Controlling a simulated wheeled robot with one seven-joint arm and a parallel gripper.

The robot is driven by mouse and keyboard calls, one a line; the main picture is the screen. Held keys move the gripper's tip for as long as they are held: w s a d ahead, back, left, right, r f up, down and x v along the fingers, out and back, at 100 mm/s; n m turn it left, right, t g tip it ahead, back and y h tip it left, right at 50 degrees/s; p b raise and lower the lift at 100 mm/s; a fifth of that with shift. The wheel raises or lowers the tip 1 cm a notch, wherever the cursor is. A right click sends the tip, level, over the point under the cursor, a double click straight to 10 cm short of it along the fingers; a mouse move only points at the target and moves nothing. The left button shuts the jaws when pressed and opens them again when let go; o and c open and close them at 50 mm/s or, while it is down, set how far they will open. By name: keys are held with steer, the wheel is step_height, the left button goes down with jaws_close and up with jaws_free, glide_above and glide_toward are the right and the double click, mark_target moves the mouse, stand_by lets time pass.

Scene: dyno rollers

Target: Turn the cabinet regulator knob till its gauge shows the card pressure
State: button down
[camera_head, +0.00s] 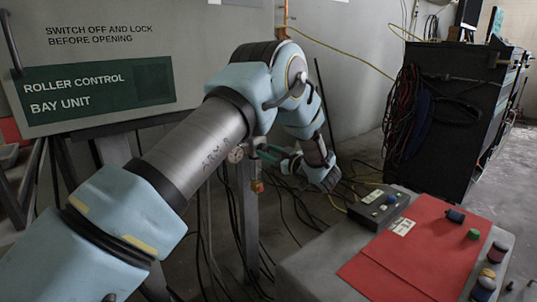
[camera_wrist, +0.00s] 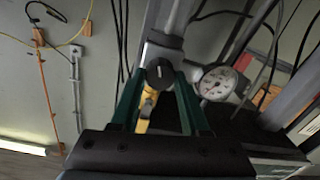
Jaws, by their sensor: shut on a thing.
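In the wrist view the black round regulator knob (camera_wrist: 159,73) with a white mark sits on a grey metal body. My gripper (camera_wrist: 160,82) has its two green fingers on either side of the knob, shut on it. The white round gauge (camera_wrist: 216,83) is just right of the knob; its needle and numbers are too small to read. In the head view the gauge (camera_head: 236,154) shows small beside the post, and my gripper (camera_head: 263,151) reaches it from the right. The knob is hidden there. I cannot tell which card gives the pressure.
A grey cabinet (camera_head: 100,60) labelled "Roller Control Bay Unit" stands at the left. A bench with a red mat (camera_head: 415,250), a control box (camera_head: 380,208) and small coloured items is at the lower right. Cables hang around the post. A dark rack (camera_head: 450,120) stands behind.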

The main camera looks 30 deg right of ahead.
steer(key=shift+c, duration=2)
jaws_free()
steer(key=shift+s, duration=0.1)
steer(key=v, duration=1)
steer(key=shift+s+b, duration=0.3)
steer(key=shift+s, duration=0.05)
steer(key=shift+d, duration=0.1)
